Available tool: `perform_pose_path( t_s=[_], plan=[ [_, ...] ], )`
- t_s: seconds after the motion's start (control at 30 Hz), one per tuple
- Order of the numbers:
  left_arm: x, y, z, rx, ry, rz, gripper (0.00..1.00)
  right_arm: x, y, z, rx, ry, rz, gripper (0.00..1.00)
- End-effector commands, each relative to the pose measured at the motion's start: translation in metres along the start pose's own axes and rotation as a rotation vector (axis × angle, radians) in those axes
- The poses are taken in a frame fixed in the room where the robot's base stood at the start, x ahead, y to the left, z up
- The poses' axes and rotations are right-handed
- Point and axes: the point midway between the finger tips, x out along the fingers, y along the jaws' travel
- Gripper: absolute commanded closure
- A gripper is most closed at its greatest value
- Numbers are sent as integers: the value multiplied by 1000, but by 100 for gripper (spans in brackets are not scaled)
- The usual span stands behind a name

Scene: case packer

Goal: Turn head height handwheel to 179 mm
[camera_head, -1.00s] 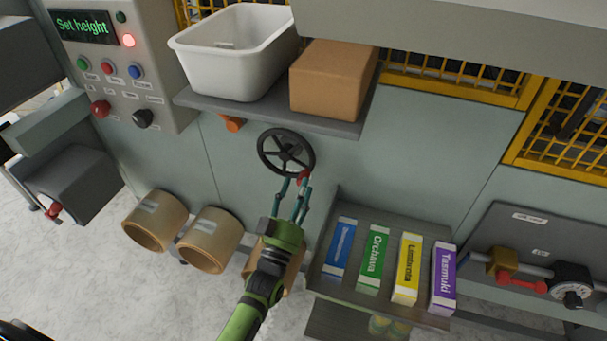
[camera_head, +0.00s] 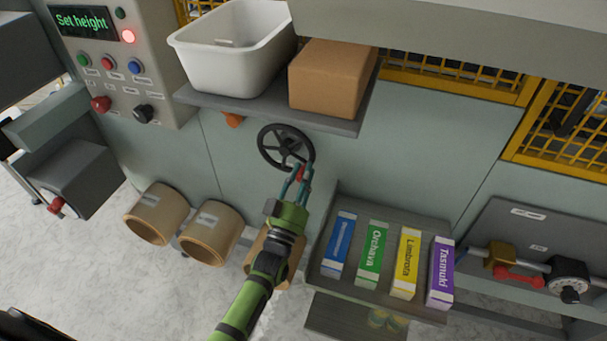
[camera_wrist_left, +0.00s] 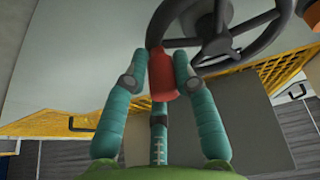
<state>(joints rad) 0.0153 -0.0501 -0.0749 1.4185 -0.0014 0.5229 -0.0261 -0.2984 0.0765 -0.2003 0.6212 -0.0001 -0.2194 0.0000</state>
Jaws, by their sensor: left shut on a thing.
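The black handwheel (camera_head: 285,147) is mounted on the grey-green machine wall below the shelf. It also fills the top of the left wrist view (camera_wrist_left: 215,32). Its red knob (camera_wrist_left: 162,75) sits on the rim, at the wheel's lower right in the head view. My left gripper (camera_head: 299,176) is shut on the red knob, with teal fingers on both sides of it in the left wrist view (camera_wrist_left: 163,72). The display (camera_head: 82,22) reads "Set height" in green; no millimetre value is legible. My right gripper is not in view.
A grey shelf (camera_head: 270,112) with a white bin (camera_head: 225,60) and a brown block (camera_head: 331,75) overhangs the wheel. An orange part (camera_head: 234,120) sits left of it. A rack of several coloured boxes (camera_head: 372,253) stands at lower right; brown rolls (camera_head: 209,234) are at lower left.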

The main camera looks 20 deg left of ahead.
Motion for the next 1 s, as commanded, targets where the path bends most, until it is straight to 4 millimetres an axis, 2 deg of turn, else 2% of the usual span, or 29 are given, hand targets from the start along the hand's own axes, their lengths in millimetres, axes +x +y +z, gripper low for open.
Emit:
perform_pose_path(
  t_s=[0.27, 0.6, 1.0],
  plan=[
    [-1, -6, 4, 117, 5, 45, 100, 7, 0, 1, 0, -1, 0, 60],
    [-6, -20, 15, 396, -1, 159, 100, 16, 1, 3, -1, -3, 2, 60],
    [-8, -37, 21, 705, -9, 284, 100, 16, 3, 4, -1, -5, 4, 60]
  ],
)
